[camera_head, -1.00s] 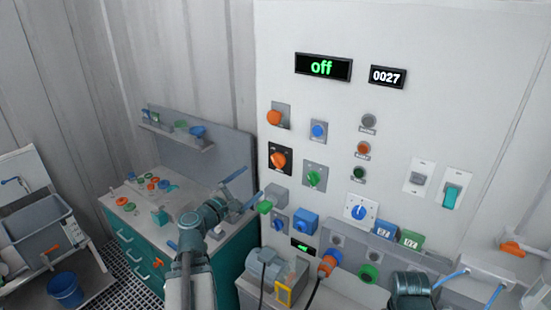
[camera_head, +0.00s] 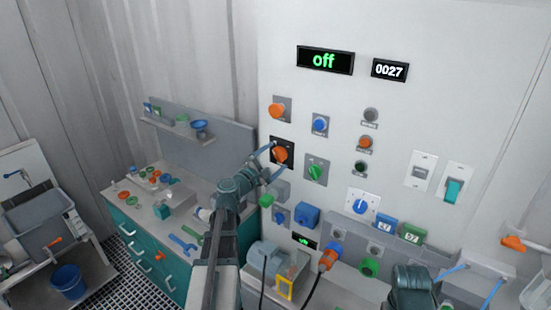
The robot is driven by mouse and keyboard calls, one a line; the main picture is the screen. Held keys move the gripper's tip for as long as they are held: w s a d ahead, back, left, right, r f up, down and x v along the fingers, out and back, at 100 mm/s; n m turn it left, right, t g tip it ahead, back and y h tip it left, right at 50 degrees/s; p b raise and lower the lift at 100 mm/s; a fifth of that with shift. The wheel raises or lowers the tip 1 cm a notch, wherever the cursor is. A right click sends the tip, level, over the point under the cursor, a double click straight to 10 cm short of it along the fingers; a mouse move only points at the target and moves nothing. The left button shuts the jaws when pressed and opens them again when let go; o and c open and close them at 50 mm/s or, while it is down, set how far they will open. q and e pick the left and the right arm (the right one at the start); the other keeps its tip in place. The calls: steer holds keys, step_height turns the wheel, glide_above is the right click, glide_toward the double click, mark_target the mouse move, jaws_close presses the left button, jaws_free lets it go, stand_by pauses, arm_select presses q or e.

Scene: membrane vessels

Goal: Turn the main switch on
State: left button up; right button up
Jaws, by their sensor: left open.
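The upper display (camera_head: 325,60) on the white panel reads "off" in green. An orange rotary knob (camera_head: 280,155) on a black plate, which looks like the main switch, sits at the panel's left side, its handle tilted. My left gripper (camera_head: 270,163) is open, with its blue fingers at the left of this knob, one higher and one lower. I cannot tell whether they touch it.
Another orange knob (camera_head: 277,110) is above and a green knob (camera_head: 315,173) is to the right. A blue button (camera_head: 320,125), a blue-white dial (camera_head: 362,204) and a teal rocker switch (camera_head: 453,190) share the panel. A teal workbench (camera_head: 145,255) with tools stands left.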

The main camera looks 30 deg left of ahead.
arm_select(q)
steer(key=shift+w, duration=0.45)
steer(key=c, duration=1.4)
